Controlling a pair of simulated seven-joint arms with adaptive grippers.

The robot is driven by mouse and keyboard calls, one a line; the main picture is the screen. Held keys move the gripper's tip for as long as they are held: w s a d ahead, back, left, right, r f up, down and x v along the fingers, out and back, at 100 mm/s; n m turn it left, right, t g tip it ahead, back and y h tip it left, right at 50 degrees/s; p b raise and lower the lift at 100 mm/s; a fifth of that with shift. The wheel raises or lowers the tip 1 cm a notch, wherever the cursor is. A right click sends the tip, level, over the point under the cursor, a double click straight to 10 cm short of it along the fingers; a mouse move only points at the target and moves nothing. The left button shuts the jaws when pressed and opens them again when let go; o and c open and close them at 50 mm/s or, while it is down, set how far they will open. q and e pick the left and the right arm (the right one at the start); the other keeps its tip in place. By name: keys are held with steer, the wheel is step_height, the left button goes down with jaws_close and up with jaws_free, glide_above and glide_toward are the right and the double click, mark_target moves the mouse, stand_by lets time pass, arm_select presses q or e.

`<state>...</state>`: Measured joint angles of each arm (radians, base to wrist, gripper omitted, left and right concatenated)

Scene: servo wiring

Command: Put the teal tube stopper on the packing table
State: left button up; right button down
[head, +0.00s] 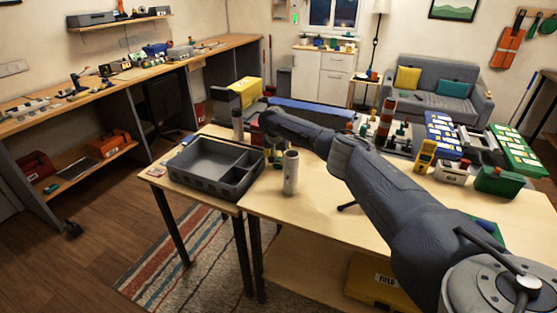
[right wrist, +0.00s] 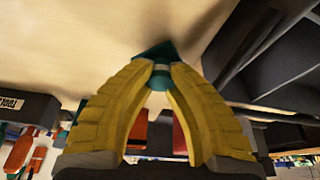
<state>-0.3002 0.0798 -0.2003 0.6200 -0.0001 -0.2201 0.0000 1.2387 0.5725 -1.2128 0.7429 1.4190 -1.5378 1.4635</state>
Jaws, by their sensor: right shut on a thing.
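The teal tube stopper (right wrist: 155,52) is between the yellow fingertips of my right gripper (right wrist: 161,76) in the right wrist view. The fingers are closed on it, with a pale band showing between the tips. In the head view my right gripper (head: 277,158) points down beside the right wall of the grey tray; the stopper is too small there to make out clearly. A pale wooden surface lies close beyond the stopper; contact cannot be told. Two light wood tabletops adjoin, the left one (head: 158,178) and the right one (head: 325,222). My left gripper is not in view.
A grey compartment tray (head: 205,184) stands on the left tabletop. A pale cylinder (head: 290,173) stands upright close to my right gripper. Green and blue cases, a yellow meter (head: 424,157) and other gear crowd the right table's far side. Its front left area is clear.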

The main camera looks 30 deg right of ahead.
steer(key=shift+f, duration=0.15)
steer(key=c, duration=1.4)
jaws_free()
steer(key=v, duration=1.2)
